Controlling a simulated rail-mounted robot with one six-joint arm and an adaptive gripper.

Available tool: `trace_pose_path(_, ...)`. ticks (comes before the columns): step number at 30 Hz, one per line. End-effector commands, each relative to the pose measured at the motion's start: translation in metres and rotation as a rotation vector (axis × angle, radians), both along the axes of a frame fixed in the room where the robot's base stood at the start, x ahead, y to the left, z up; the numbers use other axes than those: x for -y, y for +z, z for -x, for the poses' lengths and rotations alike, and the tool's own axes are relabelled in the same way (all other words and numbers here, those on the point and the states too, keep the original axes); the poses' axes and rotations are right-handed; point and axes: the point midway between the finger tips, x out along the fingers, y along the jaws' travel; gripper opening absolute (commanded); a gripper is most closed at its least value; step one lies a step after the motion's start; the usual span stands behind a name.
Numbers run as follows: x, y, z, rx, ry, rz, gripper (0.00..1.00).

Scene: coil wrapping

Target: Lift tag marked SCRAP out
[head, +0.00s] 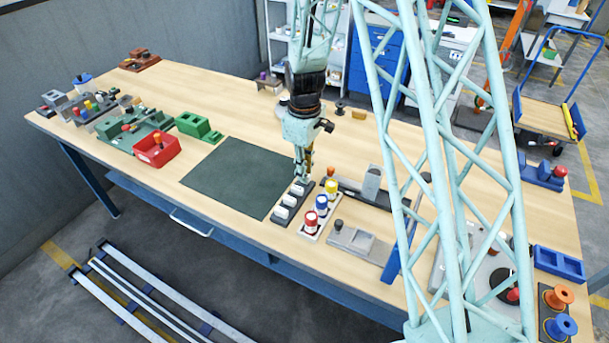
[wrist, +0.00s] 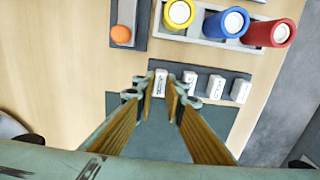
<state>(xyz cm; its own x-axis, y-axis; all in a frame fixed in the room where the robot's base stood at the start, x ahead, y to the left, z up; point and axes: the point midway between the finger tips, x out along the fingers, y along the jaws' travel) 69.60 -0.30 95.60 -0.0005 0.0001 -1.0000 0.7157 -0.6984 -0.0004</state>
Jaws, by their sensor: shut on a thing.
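A dark tag rack (head: 278,221) stands on the bench beside the dark green mat, with a row of white tags (head: 290,201). In the wrist view the rack (wrist: 222,112) carries white tags with small dark lettering, too small to read surely. My gripper (head: 304,180) is over the far end of the row. In the wrist view my gripper (wrist: 161,92) is shut on the leftmost white tag (wrist: 160,80), between its fingertips. Three other tags (wrist: 214,85) stand to its right. I cannot tell whether the held tag's lower end is clear of its slot.
A pale holder with yellow, blue and red capped cylinders (head: 321,204) stands close to the right of the rack. The green mat (head: 238,178) to the left is bare. A red bin (head: 157,150) and a green block (head: 193,125) lie further left.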

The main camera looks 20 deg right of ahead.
Motion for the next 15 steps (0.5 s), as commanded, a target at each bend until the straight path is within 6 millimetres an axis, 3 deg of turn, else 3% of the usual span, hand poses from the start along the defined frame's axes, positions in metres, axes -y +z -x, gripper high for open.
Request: trace_pose_path(15, 0.000, 0.062, -0.001, 0.003, 0.000, 0.000, 0.05)
